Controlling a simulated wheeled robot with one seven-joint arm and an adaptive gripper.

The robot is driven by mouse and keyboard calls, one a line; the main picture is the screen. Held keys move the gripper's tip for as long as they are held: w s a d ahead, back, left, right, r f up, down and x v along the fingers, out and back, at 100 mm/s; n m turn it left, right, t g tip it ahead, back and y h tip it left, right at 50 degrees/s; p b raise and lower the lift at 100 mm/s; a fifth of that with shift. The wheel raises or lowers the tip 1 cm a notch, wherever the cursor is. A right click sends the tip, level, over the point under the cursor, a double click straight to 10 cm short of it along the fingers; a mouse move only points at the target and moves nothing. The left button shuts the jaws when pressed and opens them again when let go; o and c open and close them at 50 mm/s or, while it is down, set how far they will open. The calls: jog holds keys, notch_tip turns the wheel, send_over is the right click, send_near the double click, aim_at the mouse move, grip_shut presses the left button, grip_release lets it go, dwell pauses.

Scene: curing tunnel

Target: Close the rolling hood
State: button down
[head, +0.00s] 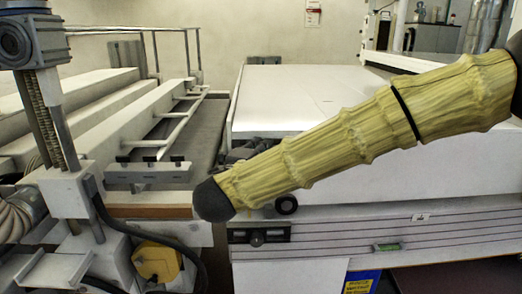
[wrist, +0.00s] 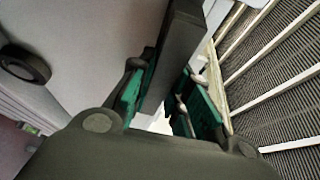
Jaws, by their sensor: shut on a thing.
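The rolling hood (head: 290,90) is a large white cover in the middle and right of the head view. Its pale side fills the upper left of the wrist view (wrist: 85,45). A dark grey upright bar (wrist: 180,45), which looks like the hood's handle, stands at the hood's edge. My gripper (wrist: 168,70) has its green-padded fingers on either side of this bar and is shut on it. In the head view my yellow-sleeved arm crosses in front of the hood, and the gripper is hidden or too unclear to make out there.
A grey ribbed bed with pale crossbars (wrist: 275,85) lies uncovered to the right in the wrist view. A white rail frame (head: 150,145) stands left of the hood. A black round wheel (head: 286,205) sits low on the hood's side. A post with a yellow unit (head: 157,262) stands at front left.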

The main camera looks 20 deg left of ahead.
jog(key=shift+s+f, duration=0.15)
jog(key=shift+f, duration=0.15)
jog(key=c, duration=1.4)
grip_release()
jog(key=shift+a, duration=0.1)
jog(key=shift+o, duration=0.4)
jog(key=shift+r, duration=0.2)
jog(key=shift+s, duration=0.1)
jog(key=s+d, duration=0.1)
jog(key=s, duration=1)
jog(key=shift+s, duration=0.35)
